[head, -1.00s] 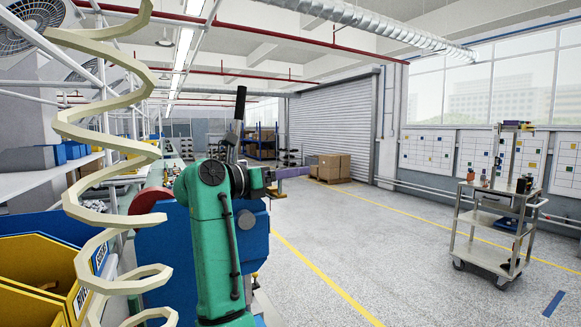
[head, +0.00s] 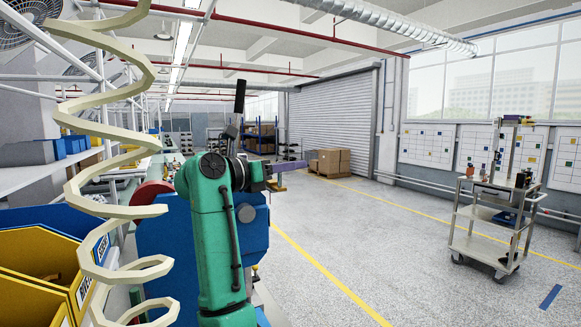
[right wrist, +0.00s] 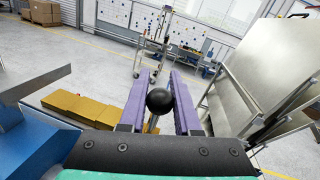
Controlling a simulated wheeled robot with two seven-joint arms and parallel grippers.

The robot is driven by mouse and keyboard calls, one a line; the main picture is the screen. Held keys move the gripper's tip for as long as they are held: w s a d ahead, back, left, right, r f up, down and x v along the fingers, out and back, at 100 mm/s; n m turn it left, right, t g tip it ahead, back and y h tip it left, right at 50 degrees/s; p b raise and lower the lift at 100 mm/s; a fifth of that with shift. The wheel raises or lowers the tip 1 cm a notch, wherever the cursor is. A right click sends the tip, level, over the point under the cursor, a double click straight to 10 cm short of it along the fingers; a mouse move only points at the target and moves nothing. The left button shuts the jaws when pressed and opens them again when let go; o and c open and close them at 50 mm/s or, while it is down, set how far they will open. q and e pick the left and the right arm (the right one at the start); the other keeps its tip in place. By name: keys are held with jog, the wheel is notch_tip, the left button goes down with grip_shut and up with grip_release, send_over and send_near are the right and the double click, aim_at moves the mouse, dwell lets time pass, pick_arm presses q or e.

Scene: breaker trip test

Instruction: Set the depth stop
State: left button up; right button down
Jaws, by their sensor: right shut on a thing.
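My right gripper (head: 297,166) is at the end of the green arm in the middle of the head view, its purple fingers pointing right. In the right wrist view, its two purple fingers (right wrist: 160,88) are shut on a black ball knob (right wrist: 159,101) on a thin stem. The knob does not show clearly in the head view, and I cannot make out a depth stop. A blue machine body (head: 172,245) with a red round part (head: 152,193) stands behind the arm. My left gripper is out of view.
A pale coiled hose (head: 115,212) hangs at the left, in front of yellow bins (head: 35,270). A metal cart (head: 490,215) stands at the right on open floor. Cardboard boxes (head: 330,162) sit by the shutter. Metal plates (right wrist: 235,95) are close right in the wrist view.

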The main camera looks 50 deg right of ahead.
dwell(0.8)
jog(key=w+p, duration=0.1)
jog(key=w+d+p, duration=0.1)
jog(key=w+p, duration=0.1)
jog(key=shift+w, duration=0.25)
jog(key=c, duration=0.6)
grip_release()
jog(key=shift+s, duration=0.1)
jog(key=shift+d, duration=0.1)
jog(key=a+b, duration=0.1)
jog(key=a, duration=0.3)
jog(key=w+a+b, duration=0.1)
jog(key=a, duration=0.4)
jog(key=a+b, duration=0.1)
jog(key=a, duration=0.4)
jog(key=shift+w+a, duration=0.25)
jog(key=shift+w, duration=0.15)
